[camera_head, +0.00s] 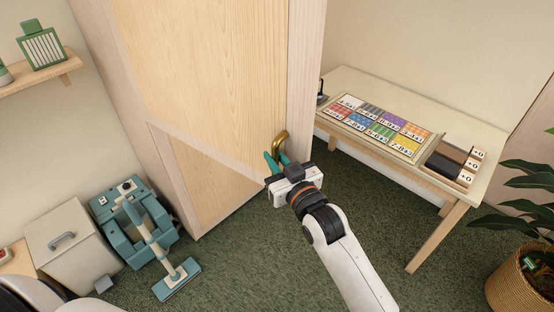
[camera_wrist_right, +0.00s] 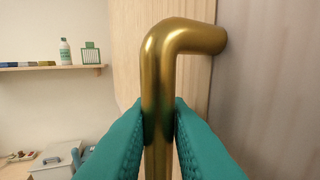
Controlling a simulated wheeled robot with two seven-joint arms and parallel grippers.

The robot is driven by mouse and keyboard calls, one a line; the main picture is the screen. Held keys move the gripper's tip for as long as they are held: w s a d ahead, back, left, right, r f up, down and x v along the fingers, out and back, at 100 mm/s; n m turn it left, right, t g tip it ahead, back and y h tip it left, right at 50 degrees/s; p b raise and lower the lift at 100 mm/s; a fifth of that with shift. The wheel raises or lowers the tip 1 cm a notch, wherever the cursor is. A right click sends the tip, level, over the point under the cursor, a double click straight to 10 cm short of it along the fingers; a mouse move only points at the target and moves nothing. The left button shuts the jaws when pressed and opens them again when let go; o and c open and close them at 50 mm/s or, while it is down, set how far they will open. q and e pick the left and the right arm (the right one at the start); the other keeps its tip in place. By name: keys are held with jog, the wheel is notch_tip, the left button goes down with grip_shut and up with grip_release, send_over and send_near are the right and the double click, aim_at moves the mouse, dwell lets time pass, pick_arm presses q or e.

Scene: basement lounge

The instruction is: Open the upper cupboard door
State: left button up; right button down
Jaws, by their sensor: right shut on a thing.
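A tall light-wood cupboard door (camera_head: 205,75) fills the middle of the head view, with a second panel (camera_head: 205,175) below it. A bent brass handle (camera_head: 280,138) sits near the right edge of the upper door. My right gripper (camera_head: 275,162) is at the handle, its teal fingers on either side of it. In the right wrist view the brass handle (camera_wrist_right: 160,80) stands upright between the teal fingers (camera_wrist_right: 159,125), which are shut on its bar. Whether the door stands ajar is hard to tell. My left gripper is not in view.
A table (camera_head: 480,142) with a tray of coloured cards stands at the right, a potted plant (camera_head: 525,265) in front of it. A teal vacuum cleaner (camera_head: 130,225) and a pale bin (camera_head: 65,240) stand lower left. Green carpet (camera_head: 260,270) is free below the door.

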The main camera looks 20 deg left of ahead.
jog(key=shift+s+a+r, duration=0.1)
jog(key=shift+s+r, duration=0.05)
jog(key=shift+r, duration=0.05)
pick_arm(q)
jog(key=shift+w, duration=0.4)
pick_arm(e)
jog(key=c, duration=1.6)
grip_release()
jog(key=shift+o, duration=1)
jog(key=shift+a+f, duration=0.1)
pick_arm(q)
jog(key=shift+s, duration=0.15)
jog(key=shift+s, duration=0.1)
